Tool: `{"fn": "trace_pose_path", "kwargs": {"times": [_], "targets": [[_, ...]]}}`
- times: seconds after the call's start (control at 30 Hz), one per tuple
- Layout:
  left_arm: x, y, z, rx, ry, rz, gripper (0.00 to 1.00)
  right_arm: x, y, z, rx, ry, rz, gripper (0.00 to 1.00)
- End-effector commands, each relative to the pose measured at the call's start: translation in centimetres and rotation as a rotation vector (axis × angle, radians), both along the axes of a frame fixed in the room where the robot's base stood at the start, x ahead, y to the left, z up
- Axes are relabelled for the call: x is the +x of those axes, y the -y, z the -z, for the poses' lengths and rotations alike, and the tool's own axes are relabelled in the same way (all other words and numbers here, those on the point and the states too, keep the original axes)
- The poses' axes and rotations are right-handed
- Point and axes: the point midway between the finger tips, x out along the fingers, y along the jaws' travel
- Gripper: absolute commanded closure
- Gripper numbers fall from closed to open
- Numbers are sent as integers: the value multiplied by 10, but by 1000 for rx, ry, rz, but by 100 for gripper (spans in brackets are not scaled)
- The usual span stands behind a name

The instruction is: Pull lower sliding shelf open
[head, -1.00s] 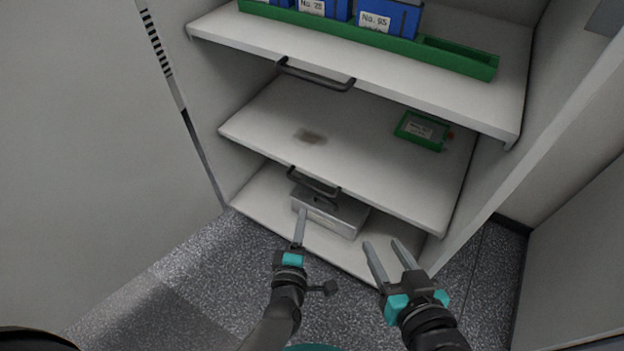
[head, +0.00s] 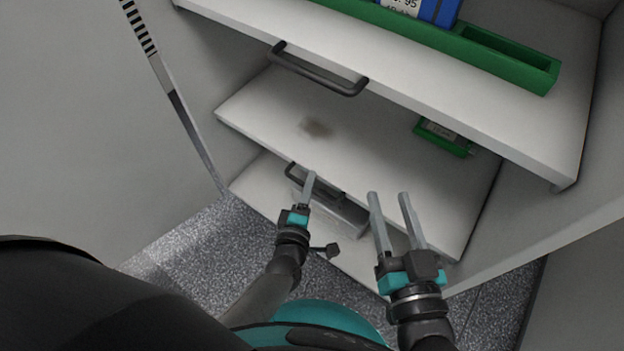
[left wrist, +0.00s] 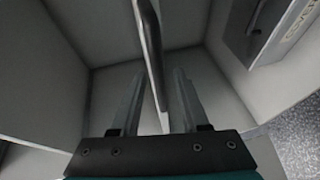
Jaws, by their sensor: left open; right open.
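The lower sliding shelf (head: 375,165) is a pale board with a stain, below a larger upper shelf. Its dark bar handle (head: 328,187) is on its front edge. My left gripper (head: 309,177) is at this handle and partly covers it. In the left wrist view my left gripper (left wrist: 159,76) is open, with the shelf's edge and the dark handle bar (left wrist: 151,38) between its fingers. I cannot tell whether either finger touches the bar. My right gripper (head: 390,194) is open and empty, in front of the shelf's right part.
The upper shelf (head: 450,95) has its own handle (head: 318,72) and carries a green tray (head: 480,52) with blue boxes. A small green item (head: 443,138) lies on the lower shelf. A silver box (head: 348,215) is underneath, also in the left wrist view (left wrist: 262,28). Cabinet walls flank both sides.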

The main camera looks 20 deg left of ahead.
Motion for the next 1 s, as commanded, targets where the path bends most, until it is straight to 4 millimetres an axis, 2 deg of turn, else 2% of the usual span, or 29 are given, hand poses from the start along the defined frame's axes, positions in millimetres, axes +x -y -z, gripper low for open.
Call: {"fn": "trace_pose_path", "kwargs": {"times": [0.23,0.6,1.0], "targets": [[0,0,0,0,0,0,57,0,0,0,1,0,0,50],[0,0,0,0,0,0,99,0,0,0,1,-1,-1,50],[0,0,0,0,0,0,100,0,0,0,1,-1,0,50]]}}
